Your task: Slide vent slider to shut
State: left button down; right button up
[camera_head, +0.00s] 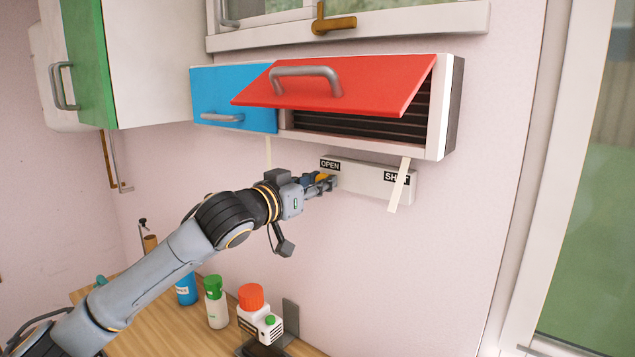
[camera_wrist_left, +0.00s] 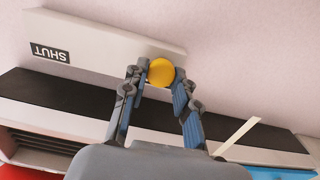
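The vent slider is a pale wall plate (camera_head: 352,179) with an OPEN label at its left end and a SHUT label at its right end. Its round yellow knob (camera_head: 322,177) is at the OPEN end. In the left wrist view, the knob (camera_wrist_left: 160,72) sits between the fingertips of my left gripper (camera_wrist_left: 160,78), which appear to touch it on both sides. The SHUT end (camera_wrist_left: 50,53) is at the left there. In the head view, my left gripper (camera_head: 322,184) partly hides the knob. My right gripper is not in view.
Above the plate hangs a cabinet with a raised red flap (camera_head: 350,86) and a blue door (camera_head: 232,98). A pale strip (camera_head: 399,184) hangs in front of the SHUT end. Several bottles, one with a red cap (camera_head: 251,297), stand on the wooden counter (camera_head: 160,325) below.

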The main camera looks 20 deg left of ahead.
aim_at(397, 192)
pick_arm(q)
jog(key=s+d, duration=0.1)
jog(key=d, duration=0.3)
jog(key=s+d, duration=0.2)
jog(key=d, duration=0.3)
jog(key=s+d, duration=0.2)
jog(key=d, duration=0.2)
jog(key=shift+d+b, duration=0.3)
jog(key=shift+b, duration=0.05)
jog(key=shift+a+f, duration=0.1)
jog(key=c, duration=1.2)
grip_release()
jog(key=shift+o, duration=0.8)
jog(key=shift+d, duration=0.2)
jog(key=shift+s+a, duration=0.1)
jog(key=shift+a, duration=0.05)
jog(key=v, duration=1.1)
jog(key=shift+s, duration=0.35)
